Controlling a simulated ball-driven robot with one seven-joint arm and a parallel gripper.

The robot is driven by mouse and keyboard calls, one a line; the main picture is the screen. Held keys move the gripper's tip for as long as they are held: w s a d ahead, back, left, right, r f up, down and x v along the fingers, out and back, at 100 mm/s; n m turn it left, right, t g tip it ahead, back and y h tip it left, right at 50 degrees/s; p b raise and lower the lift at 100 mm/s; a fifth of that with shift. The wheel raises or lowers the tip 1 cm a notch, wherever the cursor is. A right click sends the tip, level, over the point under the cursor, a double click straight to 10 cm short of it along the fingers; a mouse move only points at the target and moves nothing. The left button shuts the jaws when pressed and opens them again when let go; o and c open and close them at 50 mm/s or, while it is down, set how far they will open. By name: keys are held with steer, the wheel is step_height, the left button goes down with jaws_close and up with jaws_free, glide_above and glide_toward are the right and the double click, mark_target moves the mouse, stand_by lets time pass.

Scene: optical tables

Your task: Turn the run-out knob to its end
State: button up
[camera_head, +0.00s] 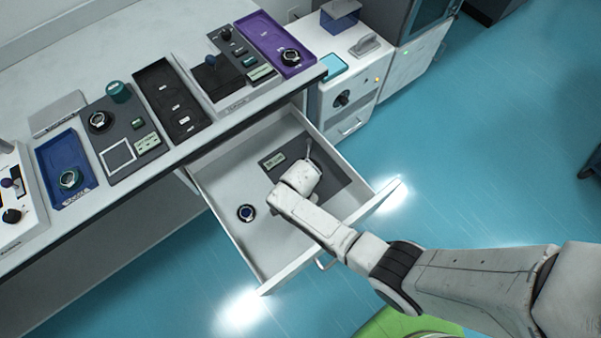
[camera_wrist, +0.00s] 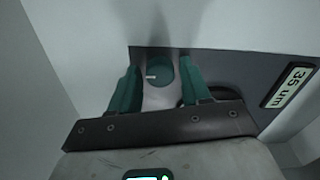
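The run-out knob (camera_wrist: 161,72) looks like a round teal cap with a short white mark. It sits by a dark grey panel (camera_wrist: 225,65) inside the open drawer. My gripper (camera_wrist: 160,72) points down over it, one teal finger on each side. The fingers are apart, and narrow gaps seem to show between them and the knob; contact is hard to judge. A display (camera_wrist: 289,87) on the panel reads 35 um. In the head view the panel (camera_head: 335,182) shows in the drawer, but my wrist hides the knob and most of my gripper.
The open drawer (camera_head: 228,245) has raised walls around my gripper. A round dark mount (camera_head: 246,212) lies on its floor to the left. The bench (camera_head: 190,148) above carries several trays and instruments. A white cabinet (camera_head: 350,112) stands behind the drawer.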

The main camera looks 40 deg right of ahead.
steer(key=shift+o, duration=0.8)
step_height(320, 180, up, 11)
steer(key=p, duration=0.2)
steer(key=shift+f, duration=0.1)
